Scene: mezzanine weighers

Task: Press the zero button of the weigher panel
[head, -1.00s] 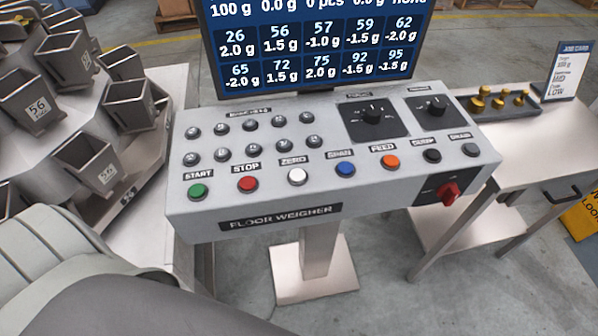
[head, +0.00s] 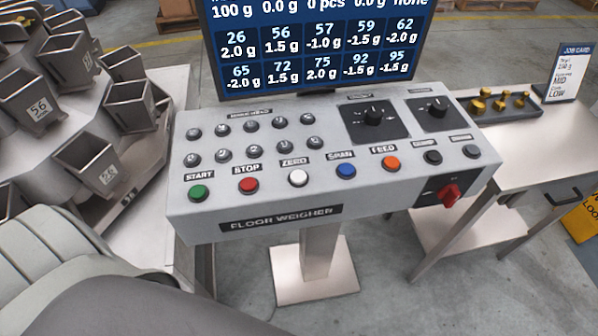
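The weigher panel (head: 335,212) is a grey sloped console labelled FLOOR WEIGHER, on a single steel post. Its zero button (head: 298,178) is white and round, under the ZERO label in the front row. The red stop button (head: 248,185) is to its left and the blue span button (head: 346,171) to its right. Nothing covers the zero button. A grey arm link of mine fills the lower left of the head view, in front of and below the panel's left end. Neither of my grippers shows.
A screen (head: 318,50) with weight readings stands behind the panel. Several hopper buckets (head: 97,163) are at the left. A steel table (head: 540,150) at the right bears brass weights (head: 500,103) and a job card (head: 568,72). A red rotary switch (head: 449,195) is on the panel's front.

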